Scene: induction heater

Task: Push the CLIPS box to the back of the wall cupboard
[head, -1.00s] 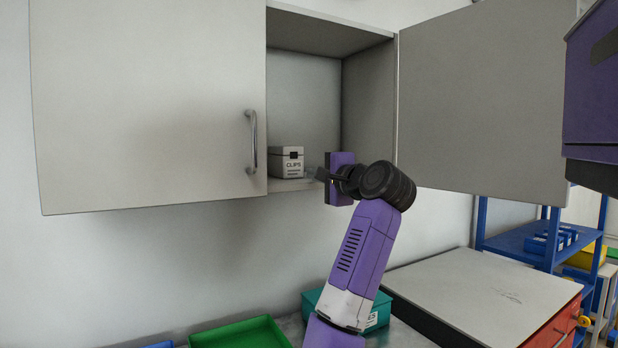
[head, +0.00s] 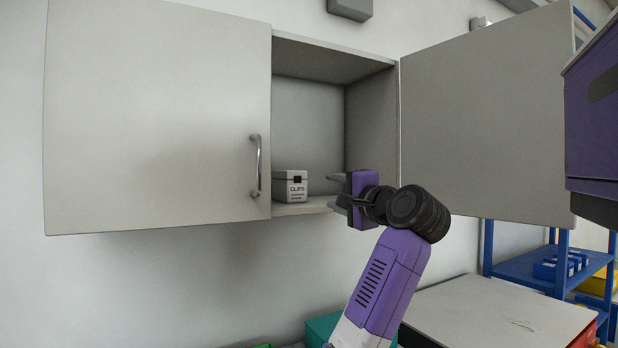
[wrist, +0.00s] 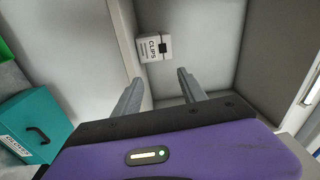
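The CLIPS box (head: 291,187) is a small white box with a dark patch and black lettering. It stands upright on the cupboard floor near the front, beside the closed left door. The wall cupboard (head: 308,120) has its right side open. My gripper (head: 334,189) is at the cupboard's opening, to the right of the box and apart from it. In the wrist view the CLIPS box (wrist: 154,47) lies beyond my two grey fingers (wrist: 158,88), which are spread with nothing between them.
The left cupboard door (head: 155,120) is closed, with a metal handle (head: 257,165). The right door (head: 490,115) stands open. Below are a teal box (wrist: 30,125) and a grey-topped cabinet (head: 500,310). The cupboard space behind the box looks empty.

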